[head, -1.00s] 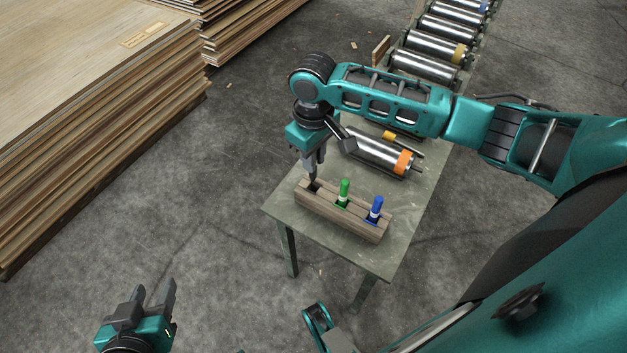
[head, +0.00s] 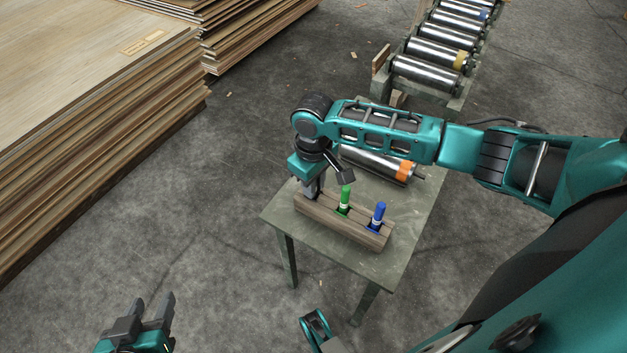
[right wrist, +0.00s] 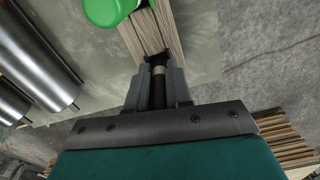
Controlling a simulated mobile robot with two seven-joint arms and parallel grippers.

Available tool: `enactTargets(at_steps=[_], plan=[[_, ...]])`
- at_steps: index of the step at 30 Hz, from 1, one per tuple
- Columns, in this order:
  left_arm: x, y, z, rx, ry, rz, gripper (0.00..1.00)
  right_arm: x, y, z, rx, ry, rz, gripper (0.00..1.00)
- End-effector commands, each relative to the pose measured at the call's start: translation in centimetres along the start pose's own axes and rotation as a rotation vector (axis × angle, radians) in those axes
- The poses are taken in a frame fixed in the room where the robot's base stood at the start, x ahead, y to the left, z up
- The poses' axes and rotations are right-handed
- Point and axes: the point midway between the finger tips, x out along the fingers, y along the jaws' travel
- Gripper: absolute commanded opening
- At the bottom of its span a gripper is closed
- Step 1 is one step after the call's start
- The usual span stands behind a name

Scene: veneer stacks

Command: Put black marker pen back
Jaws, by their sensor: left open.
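The wooden marker block (head: 330,222) lies on the small green-grey table, with a green marker (head: 345,199) and a blue marker (head: 378,215) upright in it. My right gripper (head: 311,190) points down at the block's left end, low over it. In the right wrist view its fingers (right wrist: 158,72) are closed around the black marker pen (right wrist: 158,92), whose light ring shows between them. The pen's lower end is at the dark slot in the block; how deep it sits is hidden. My left gripper (head: 150,308) is open and empty, low at left, away from the table.
A metal roller (head: 375,163) with an orange end lies on the table (head: 405,225) behind the block. A roller conveyor (head: 430,70) runs behind. Veneer stacks (head: 90,110) stand at left. The floor between stacks and table is clear.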

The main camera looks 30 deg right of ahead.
Motion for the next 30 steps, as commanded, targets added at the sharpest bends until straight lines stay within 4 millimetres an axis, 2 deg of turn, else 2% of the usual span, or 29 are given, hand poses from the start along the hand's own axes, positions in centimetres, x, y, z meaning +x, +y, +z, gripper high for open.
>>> enactTargets(at_steps=[1, 7, 16, 20, 30], plan=[[0.0, 0.0, 0.1, 0.000, -0.001, 0.000, 0.47, 0.0, 0.0, 0.0, 0.000, 0.000, 0.000, 0.25], [-0.1, 0.0, 0.1, 0.000, -0.003, 0.000, 0.47, 0.0, 0.0, 0.0, 0.000, 0.000, 0.000, 0.43], [0.0, 0.0, 0.2, 0.000, -0.003, 0.000, 0.47, -0.4, 0.1, 0.0, 0.000, 0.002, 0.001, 0.43], [-0.6, 0.1, -0.6, -0.001, -0.003, 0.000, 0.47, -2.4, 0.1, 0.0, 0.000, 0.002, 0.001, 0.43], [-1.9, 0.1, -2.7, 0.000, -0.002, 0.001, 0.47, -9.7, 0.0, 0.0, 0.000, 0.002, 0.001, 0.43]])
